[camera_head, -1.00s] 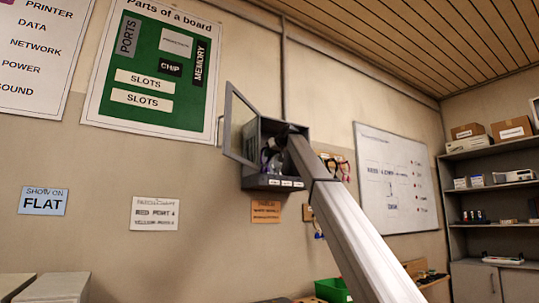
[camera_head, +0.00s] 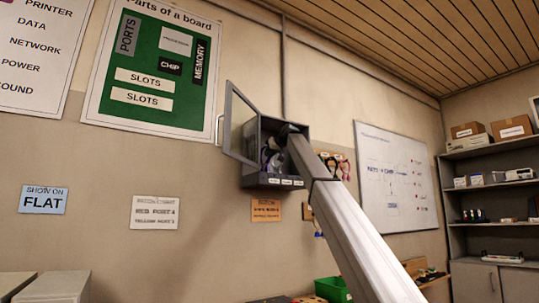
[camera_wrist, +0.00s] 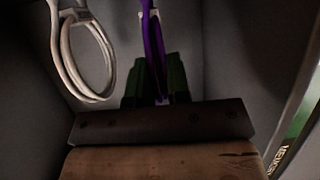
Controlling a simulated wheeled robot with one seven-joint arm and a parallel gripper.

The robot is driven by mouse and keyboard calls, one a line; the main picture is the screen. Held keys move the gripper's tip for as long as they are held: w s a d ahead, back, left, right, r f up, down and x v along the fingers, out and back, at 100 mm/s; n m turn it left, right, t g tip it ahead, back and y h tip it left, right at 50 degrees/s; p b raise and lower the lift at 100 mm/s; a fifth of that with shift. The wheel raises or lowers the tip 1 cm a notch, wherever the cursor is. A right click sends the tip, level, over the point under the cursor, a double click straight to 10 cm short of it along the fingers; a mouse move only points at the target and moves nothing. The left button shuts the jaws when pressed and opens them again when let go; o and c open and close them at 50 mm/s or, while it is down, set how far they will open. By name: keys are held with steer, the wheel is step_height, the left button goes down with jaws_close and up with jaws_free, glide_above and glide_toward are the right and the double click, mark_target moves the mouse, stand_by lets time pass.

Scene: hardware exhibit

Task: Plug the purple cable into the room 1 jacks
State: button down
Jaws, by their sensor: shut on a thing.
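The purple cable (camera_wrist: 153,38) hangs upright in the wrist view, with a pale clip-like part near its top. My gripper (camera_wrist: 160,88) has its dark green fingers on either side of the cable and is shut on it. In the head view my arm reaches into a grey wall cabinet (camera_head: 275,181), and a bit of purple cable (camera_head: 266,156) shows inside it. The fingertips are hidden there by the arm and cabinet. I cannot make out the room 1 jacks in either view.
The cabinet's glazed door (camera_head: 242,128) stands open on the left. A looped white cable (camera_wrist: 88,58) hangs left of my gripper, close by. A wooden panel with coloured items (camera_head: 337,166) is on the wall to the right, partly behind my arm. A green bin (camera_head: 331,289) sits below.

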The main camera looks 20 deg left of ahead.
steer(key=shift+f, duration=0.6)
stand_by(1.2)
stand_by(0.4)
steer(key=shift+c, duration=1.9)
jaws_free()
steer(key=shift+s+d, duration=0.1)
steer(key=v, duration=0.7)
steer(key=shift+s+d, duration=0.1)
